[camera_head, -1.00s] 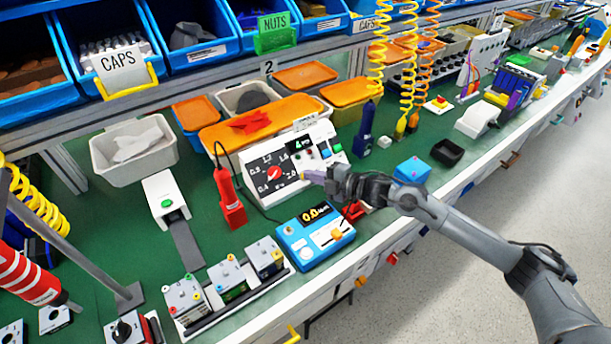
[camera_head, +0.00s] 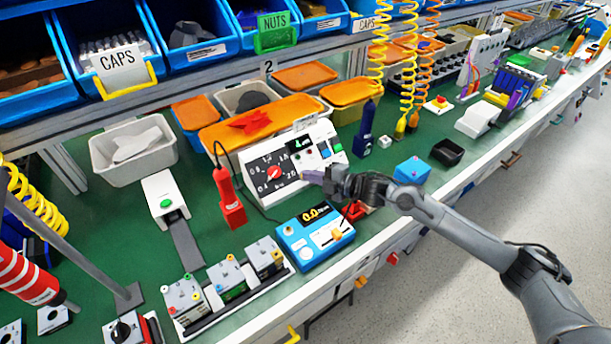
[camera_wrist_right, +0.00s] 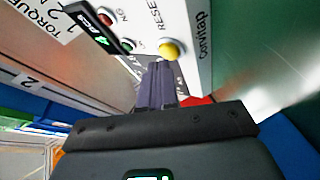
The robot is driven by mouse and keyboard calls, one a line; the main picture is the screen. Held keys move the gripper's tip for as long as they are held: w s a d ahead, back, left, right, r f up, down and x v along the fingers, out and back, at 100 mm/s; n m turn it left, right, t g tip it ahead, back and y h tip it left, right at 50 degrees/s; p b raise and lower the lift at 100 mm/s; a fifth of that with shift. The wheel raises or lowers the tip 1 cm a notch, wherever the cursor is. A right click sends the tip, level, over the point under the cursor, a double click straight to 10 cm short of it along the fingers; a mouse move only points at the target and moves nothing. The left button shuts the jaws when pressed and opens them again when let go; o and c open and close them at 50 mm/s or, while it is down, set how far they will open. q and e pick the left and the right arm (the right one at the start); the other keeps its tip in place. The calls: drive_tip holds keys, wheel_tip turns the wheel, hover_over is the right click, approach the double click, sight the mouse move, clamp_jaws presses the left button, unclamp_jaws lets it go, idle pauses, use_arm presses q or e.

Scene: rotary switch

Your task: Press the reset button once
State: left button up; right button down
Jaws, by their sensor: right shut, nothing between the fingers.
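The yellow reset button (camera_wrist_right: 169,48), with its partly cut-off RESET label, shows on a white panel in the right wrist view. My right gripper (camera_wrist_right: 160,66) is shut and empty, its fingertips just below the button in that view; I cannot tell if they touch it. In the head view, the white control box (camera_head: 321,133) has a dial, a green-lit display and several buttons. My right gripper (camera_head: 306,176) is at the front of this box, where I cannot make out the yellow button. My left gripper is not in view.
A blue meter (camera_head: 297,252) stands below the gripper. A red hand tool (camera_head: 230,197) stands left of the box, and a blue cube (camera_head: 412,171) is right of it. Orange-lidded bins (camera_head: 305,76) stand behind.

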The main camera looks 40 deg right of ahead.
drive_tip(key=shift+w+f, duration=0.15)
drive_tip(key=shift+f, duration=0.05)
drive_tip(key=shift+w+f, duration=0.1)
drive_tip(key=shift+f, duration=0.1)
idle(0.5)
drive_tip(key=shift+s+r+p, duration=0.2)
drive_tip(key=shift+r+p, duration=0.1)
drive_tip(key=shift+s+r+p, duration=0.3)
drive_tip(key=shift+s+p, duration=0.15)
drive_tip(key=shift+p, duration=0.05)
drive_tip(key=shift+r, duration=0.1)
drive_tip(key=s+r+p, duration=0.1)
drive_tip(key=r+p, duration=0.1)
drive_tip(key=p, duration=0.1)
drive_tip(key=shift+s+r, duration=0.1)
drive_tip(key=shift+s, duration=0.3)
drive_tip(key=s+p, duration=0.1)
drive_tip(key=r+p, duration=0.1)
drive_tip(key=shift+s+a+r+p, duration=0.1)
drive_tip(key=shift+s+r+p, duration=0.05)
drive_tip(key=shift+s+p, duration=0.2)
